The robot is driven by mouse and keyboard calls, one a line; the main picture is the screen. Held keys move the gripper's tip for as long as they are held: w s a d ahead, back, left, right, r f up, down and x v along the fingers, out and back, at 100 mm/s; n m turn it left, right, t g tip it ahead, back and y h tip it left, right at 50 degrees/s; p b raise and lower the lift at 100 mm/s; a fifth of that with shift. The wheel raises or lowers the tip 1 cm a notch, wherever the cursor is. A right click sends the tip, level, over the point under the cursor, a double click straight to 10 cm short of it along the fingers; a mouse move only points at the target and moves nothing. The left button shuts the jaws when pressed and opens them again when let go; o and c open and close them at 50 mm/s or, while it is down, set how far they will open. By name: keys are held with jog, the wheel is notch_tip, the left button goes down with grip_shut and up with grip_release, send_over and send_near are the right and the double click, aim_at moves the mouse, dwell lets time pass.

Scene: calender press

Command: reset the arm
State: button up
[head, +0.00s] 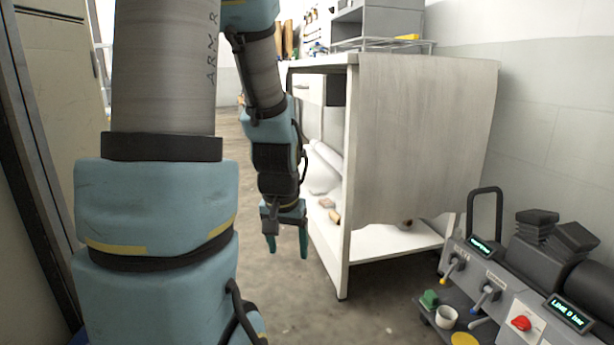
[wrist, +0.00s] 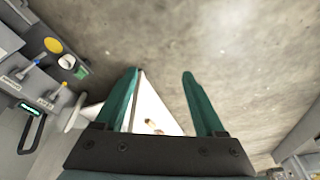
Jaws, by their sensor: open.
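My gripper (head: 287,243) hangs from my blue and grey arm, pointing down over the floor in front of the white workbench. Its two teal fingers are apart with nothing between them. In the wrist view, my gripper (wrist: 160,75) also shows both fingers spread, with bare floor beyond the tips. The arm is bent at the elbow and hangs left of the workbench in the head view.
A workbench (head: 425,140) stands right of my gripper, with small brown pieces (head: 334,215) on its lower shelf. A grey press panel (head: 535,305) with levers, a red knob (head: 521,323) and a white cup (head: 447,316) is at lower right. Floor (head: 285,300) below is clear.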

jog(key=s+a+r+n+g, duration=0.1)
jog(key=s+a+r+n, duration=0.15)
jog(key=s, duration=0.25)
notch_tip(320, 180, up, 38)
jog(key=p, duration=3.8)
jog(key=shift+w+f+m, duration=0.2)
jog(key=shift+m, duration=0.25)
jog(key=shift+o, duration=0.2)
jog(key=shift+a, duration=0.1)
